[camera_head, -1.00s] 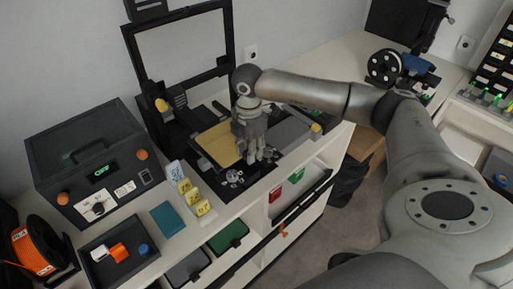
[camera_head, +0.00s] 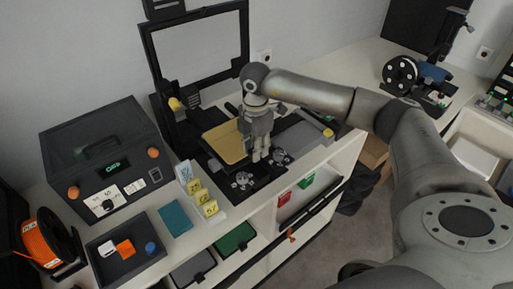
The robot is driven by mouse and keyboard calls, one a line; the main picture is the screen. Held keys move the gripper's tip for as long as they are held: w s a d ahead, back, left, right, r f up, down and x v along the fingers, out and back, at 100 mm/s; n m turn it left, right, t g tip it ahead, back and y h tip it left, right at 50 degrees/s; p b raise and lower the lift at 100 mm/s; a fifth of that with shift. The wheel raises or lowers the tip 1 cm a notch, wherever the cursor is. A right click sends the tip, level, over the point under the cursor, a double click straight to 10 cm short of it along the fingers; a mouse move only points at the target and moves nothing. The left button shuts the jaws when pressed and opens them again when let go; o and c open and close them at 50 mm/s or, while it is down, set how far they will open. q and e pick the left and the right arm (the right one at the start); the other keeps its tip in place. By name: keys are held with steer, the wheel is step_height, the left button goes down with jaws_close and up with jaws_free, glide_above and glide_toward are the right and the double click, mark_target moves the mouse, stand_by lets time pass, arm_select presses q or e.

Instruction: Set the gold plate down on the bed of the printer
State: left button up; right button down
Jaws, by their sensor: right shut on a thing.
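The gold plate (camera_head: 226,143) is in the head view, over the left part of the printer's black base, slightly tilted in the picture. My right gripper (camera_head: 260,156) points down at the plate's right edge and is shut on it. The fingers hide that edge. The printer (camera_head: 196,33) has a tall black frame behind the plate. Its bed is mostly hidden beneath the plate, so I cannot tell whether the plate touches it. My left gripper is not in view.
Round metal parts (camera_head: 243,180) lie on the base in front of the plate. A dark box with orange knobs (camera_head: 105,160) is at left, above a small tray (camera_head: 103,269).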

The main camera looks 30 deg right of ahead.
steer(key=shift+f, duration=0.25)
steer(key=shift+f+b, duration=0.85)
steer(key=shift+f, duration=0.05)
steer(key=c, duration=1.1)
jaws_free()
steer(key=shift+r, duration=0.15)
steer(key=shift+r+p, duration=1.15)
steer(key=shift+r, duration=0.35)
